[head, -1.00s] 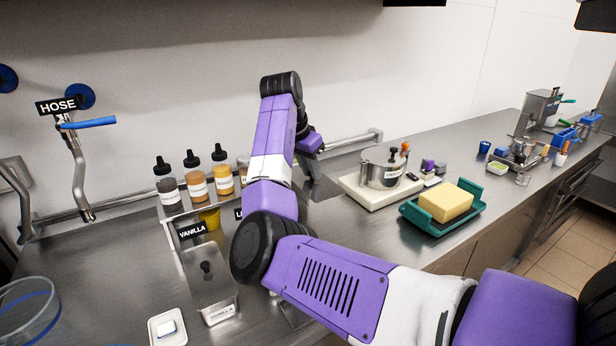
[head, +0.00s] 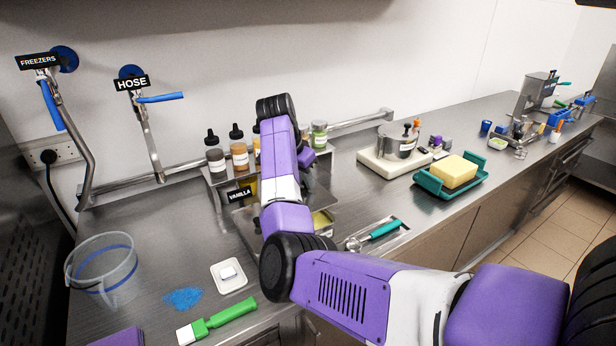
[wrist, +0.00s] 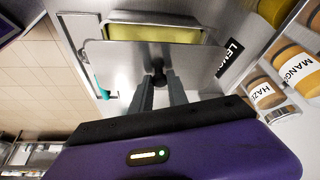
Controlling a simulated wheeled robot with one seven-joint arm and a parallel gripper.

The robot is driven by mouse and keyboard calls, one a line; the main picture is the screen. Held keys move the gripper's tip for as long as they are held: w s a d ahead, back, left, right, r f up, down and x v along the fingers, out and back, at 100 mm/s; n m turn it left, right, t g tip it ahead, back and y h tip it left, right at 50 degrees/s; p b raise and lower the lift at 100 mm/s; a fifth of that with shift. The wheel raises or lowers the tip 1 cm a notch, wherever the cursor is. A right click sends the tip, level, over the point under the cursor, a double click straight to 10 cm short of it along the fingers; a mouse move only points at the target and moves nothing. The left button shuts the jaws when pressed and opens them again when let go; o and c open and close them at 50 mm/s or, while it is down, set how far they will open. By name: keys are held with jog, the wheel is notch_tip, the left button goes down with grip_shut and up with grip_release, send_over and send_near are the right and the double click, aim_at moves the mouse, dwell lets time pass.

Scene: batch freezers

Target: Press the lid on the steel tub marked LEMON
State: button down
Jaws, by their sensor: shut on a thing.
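In the wrist view my gripper (wrist: 159,83) is shut on the black knob (wrist: 158,67) of a flat steel lid (wrist: 115,62). The lid lies over part of an open steel tub (wrist: 150,17), whose yellow contents show along one side. A sign (wrist: 229,58) partly reading LEMON stands beside it. I cannot tell whether the lid touches the rim. In the head view yellow contents (head: 321,221) show to the right of my arm, which hides most of the tub, the lid and the fingertips.
A teal-handled scoop (head: 380,231) lies to the right, near a butter tray (head: 425,182). A green brush (head: 222,318) and white dish (head: 229,276) lie in front; a clear bucket (head: 103,275) stands left.

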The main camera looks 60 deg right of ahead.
aim_at(303, 191)
jog(key=shift+f+b, duration=2)
jog(key=shift+f, duration=1.15)
jog(key=shift+p, duration=0.45)
jog(key=shift+f+p, duration=0.2)
jog(key=shift+p, duration=0.2)
dwell(0.7)
jog(key=c, duration=1.2)
grip_release()
jog(key=shift+o, duration=0.2)
jog(key=o, duration=0.4)
jog(key=shift+o, duration=0.2)
